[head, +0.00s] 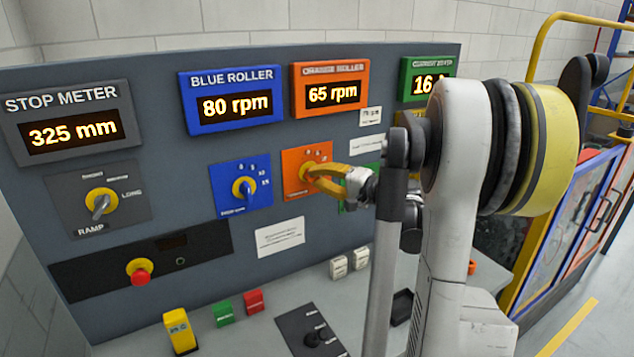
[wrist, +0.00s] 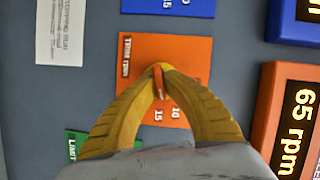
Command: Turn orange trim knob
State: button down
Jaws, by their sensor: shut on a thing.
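The orange trim knob (wrist: 159,82) sits on an orange plate (head: 293,172) on the upright grey panel, below the orange roller display. My gripper (head: 312,171) reaches the panel from the right, and its yellow fingers are shut on the knob. In the wrist view my gripper (wrist: 160,70) has its fingertips meeting around the knob, with the orange plate (wrist: 190,60) behind them. The fingers hide part of the knob and some of its scale marks. The orange roller display (head: 333,92) reads 65 rpm, and it also shows in the wrist view (wrist: 297,117).
A blue plate with a knob (head: 243,187) is left of the orange plate. A green plate lies partly hidden behind my gripper. A red stop button (head: 139,274) is at lower left. Several small coloured blocks and a black control plate (head: 312,332) are on the desk.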

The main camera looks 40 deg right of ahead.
jog(key=shift+m+t+b, duration=0.5)
jog(key=shift+m+b, duration=0.1)
jog(key=shift+m, duration=0.5)
jog(key=c, duration=1.5)
grip_release()
jog(key=s+d, duration=0.1)
jog(key=s, duration=1.1)
jog(key=shift+d, duration=0.4)
jog(key=shift+w, duration=0.1)
